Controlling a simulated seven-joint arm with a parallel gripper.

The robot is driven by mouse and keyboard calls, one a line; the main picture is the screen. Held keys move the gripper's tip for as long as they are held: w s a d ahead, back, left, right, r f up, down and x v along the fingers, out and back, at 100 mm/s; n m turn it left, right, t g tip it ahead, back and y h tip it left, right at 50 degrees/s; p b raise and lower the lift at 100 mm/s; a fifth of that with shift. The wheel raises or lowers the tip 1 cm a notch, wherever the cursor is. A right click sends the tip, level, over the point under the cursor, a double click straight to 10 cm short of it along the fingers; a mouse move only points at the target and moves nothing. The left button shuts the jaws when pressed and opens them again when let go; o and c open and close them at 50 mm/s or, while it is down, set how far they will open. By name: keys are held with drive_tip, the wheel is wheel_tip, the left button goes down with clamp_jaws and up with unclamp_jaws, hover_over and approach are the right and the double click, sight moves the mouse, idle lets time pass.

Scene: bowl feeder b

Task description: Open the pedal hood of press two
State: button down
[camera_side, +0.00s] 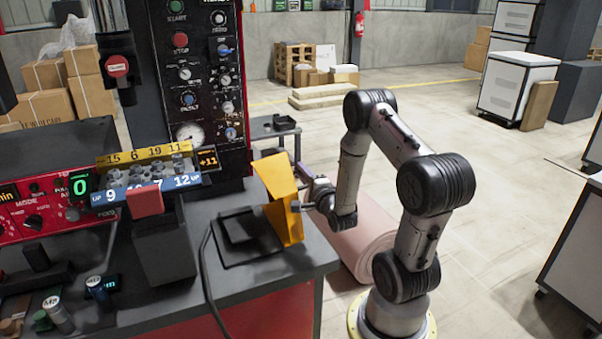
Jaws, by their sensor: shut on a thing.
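The yellow pedal hood (280,197) stands raised and tilted at the right end of the dark bench top. A black pedal base (250,235) lies open to view just left of it, with a black cable running from it. My gripper (308,205) is at the right side of the hood, shut on it. The fingertips are small and partly hidden by the hood, so the exact grip point cannot be told.
A black control panel (196,90) with knobs and buttons rises behind the bench. A tray of grey parts (147,175) with numbered edges stands left of the pedal. A pink roll (368,240) lies on the floor behind my arm.

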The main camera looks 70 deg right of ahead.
drive_tip(key=shift+d+r, duration=0.15)
drive_tip(key=shift+r, duration=0.2)
drive_tip(key=c, duration=0.9)
unclamp_jaws()
drive_tip(key=shift+f, duration=0.2)
drive_tip(key=v, duration=1.4)
drive_tip(key=shift+f, duration=0.1)
